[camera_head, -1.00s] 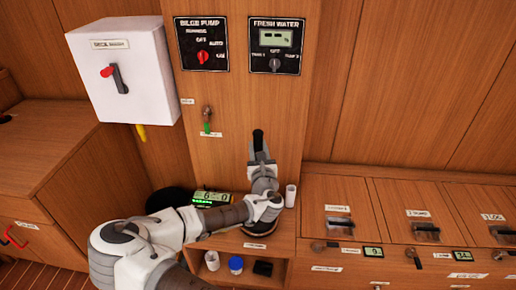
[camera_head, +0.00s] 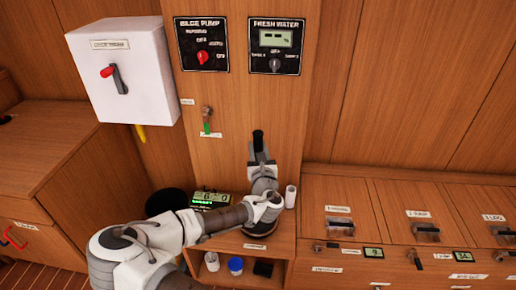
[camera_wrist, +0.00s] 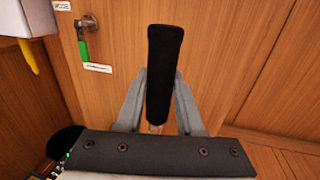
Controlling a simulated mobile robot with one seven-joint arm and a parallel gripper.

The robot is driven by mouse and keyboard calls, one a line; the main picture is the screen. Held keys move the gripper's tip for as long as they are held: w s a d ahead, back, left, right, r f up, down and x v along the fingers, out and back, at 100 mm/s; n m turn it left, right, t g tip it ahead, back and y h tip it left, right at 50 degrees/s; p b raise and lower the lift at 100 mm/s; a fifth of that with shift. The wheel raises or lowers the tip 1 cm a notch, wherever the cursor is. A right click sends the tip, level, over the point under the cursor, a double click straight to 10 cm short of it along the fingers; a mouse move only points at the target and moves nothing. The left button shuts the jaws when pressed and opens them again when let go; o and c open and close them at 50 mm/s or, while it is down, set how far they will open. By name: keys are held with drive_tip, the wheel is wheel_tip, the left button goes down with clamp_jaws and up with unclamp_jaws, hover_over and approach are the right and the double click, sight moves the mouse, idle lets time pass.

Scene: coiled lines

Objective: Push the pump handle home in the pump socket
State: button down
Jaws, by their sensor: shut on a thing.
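The pump handle (camera_wrist: 163,75) is a black grip that stands nearly upright between the two grey fingers of my gripper (camera_wrist: 158,105) in the wrist view. A short pale piece shows at its lower end. In the head view the handle (camera_head: 258,138) shows as a dark upright bar in front of the wood column, above my gripper (camera_head: 262,160). My gripper is shut on the handle. The pump socket is not visible; my gripper and arm cover the area below the handle, so I cannot tell how the handle sits in it.
A digital display (camera_head: 210,199) sits to the left. A white switch box (camera_head: 122,72) is at upper left. Lidded lockers (camera_head: 400,215) fill the right.

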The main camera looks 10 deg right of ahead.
sight(258, 132)
drive_tip(key=shift+c, duration=0.3)
unclamp_jaws()
idle(0.3)
drive_tip(key=shift+r+p, duration=2.65)
drive_tip(key=shift+r, duration=0.9)
